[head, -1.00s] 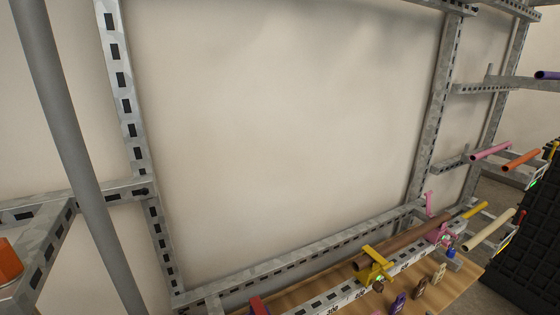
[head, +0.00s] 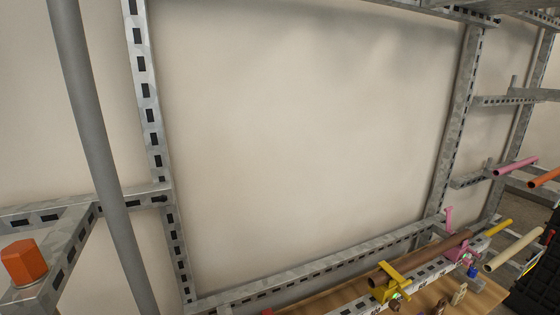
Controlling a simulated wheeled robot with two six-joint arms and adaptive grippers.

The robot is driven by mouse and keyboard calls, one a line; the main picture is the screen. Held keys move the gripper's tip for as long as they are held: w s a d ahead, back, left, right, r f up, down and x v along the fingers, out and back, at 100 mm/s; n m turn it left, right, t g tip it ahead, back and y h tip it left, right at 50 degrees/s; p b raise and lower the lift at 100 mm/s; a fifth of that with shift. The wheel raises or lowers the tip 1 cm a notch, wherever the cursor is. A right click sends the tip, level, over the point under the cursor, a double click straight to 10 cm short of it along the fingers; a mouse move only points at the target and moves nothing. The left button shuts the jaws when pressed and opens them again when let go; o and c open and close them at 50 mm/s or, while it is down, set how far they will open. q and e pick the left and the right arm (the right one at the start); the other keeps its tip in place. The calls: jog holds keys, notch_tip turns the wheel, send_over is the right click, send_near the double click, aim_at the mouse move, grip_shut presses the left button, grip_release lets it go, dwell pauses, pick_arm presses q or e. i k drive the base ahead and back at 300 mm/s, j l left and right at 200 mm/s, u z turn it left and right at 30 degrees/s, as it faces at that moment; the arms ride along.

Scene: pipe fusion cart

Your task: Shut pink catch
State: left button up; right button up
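The pink catch (head: 456,248) is at the lower right of the head view, on a metal rail above a wooden board. Its pink lever (head: 448,218) stands up, so it looks open. A brown pipe (head: 428,256) lies through it and through a yellow catch (head: 387,283) to its left. The yellow catch's top lies across the pipe. Neither of my grippers is in view.
A metal frame with slotted bars (head: 320,271) surrounds a bare wall. A grey upright pole (head: 98,150) stands at the left, beside an orange hexagonal piece (head: 24,262). Pink (head: 516,165), orange and cream pipes (head: 515,249) stick out at the right.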

aim_at(448, 210)
jog(key=k+z, duration=0.1)
jog(key=z, duration=1.15)
jog(key=i+l+z, duration=0.15)
jog(key=i+l, duration=0.15)
jog(key=i+l+z, duration=0.15)
jog(key=i+l, duration=0.15)
jog(key=i, duration=0.2)
